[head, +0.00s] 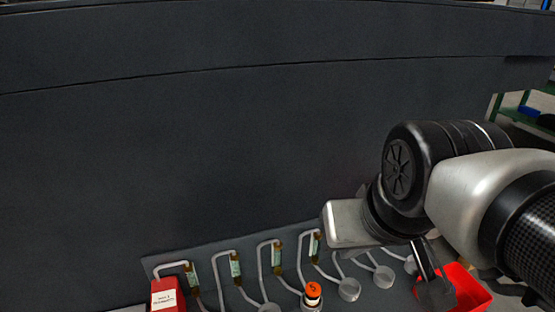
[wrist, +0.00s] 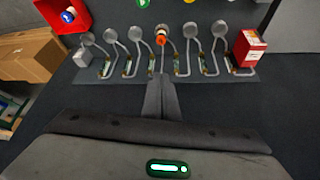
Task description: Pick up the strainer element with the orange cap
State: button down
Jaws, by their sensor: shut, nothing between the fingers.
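The strainer element with the orange cap (head: 313,290) stands at the near edge of the dark panel in the head view, near the bottom of the frame. In the wrist view its orange cap (wrist: 161,34) shows at the top middle, beyond my fingertips, among a row of round grey cups. My gripper (wrist: 161,78) is shut and empty, apart from the strainer element. In the head view my gripper (head: 438,290) hangs to the right of the strainer element, partly in front of a red bin.
Bent grey pipes with green-labelled sections (head: 236,267) run along the panel. A red box (head: 167,294) stands at its left end. A red bin (head: 468,286) is at the right. A large dark wall (head: 200,150) rises behind. Cardboard boxes (wrist: 28,55) show in the wrist view.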

dwell(0.4)
jog(key=c, duration=2.3)
grip_release()
jog(key=o, duration=0.4)
jog(key=shift+w+d+f+n, duration=0.2)
jog(key=shift+f+n, duration=0.05)
jog(key=shift+n, duration=0.05)
jog(key=shift+c, duration=0.2)
jog(key=o, duration=0.8)
jog(key=w+d+f+n+h, duration=0.1)
jog(key=f+n, duration=0.1)
jog(key=n, duration=0.1)
jog(key=w+d+f+n+h, duration=0.1)
jog(key=w+f+n, duration=0.1)
jog(key=w+f+n+g+h, duration=0.1)
jog(key=w+n, duration=0.1)
jog(key=n, duration=0.1)
jog(key=shift+d+f+n, duration=0.3)
jog(key=shift+d+f, duration=0.1)
jog(key=n, duration=2.1)
send_near(313, 290)
jog(key=shift+g+y, duration=0.4)
jog(key=b+x, duration=0.1)
jog(key=b, duration=0.1)
jog(key=b+x, duration=0.4)
jog(key=shift+w+d+b, duration=0.3)
jog(key=shift+d+b, duration=0.05)
jog(key=shift+d, duration=0.05)
jog(key=shift+b+x, duration=1.35)
jog(key=shift+x, duration=1.55)
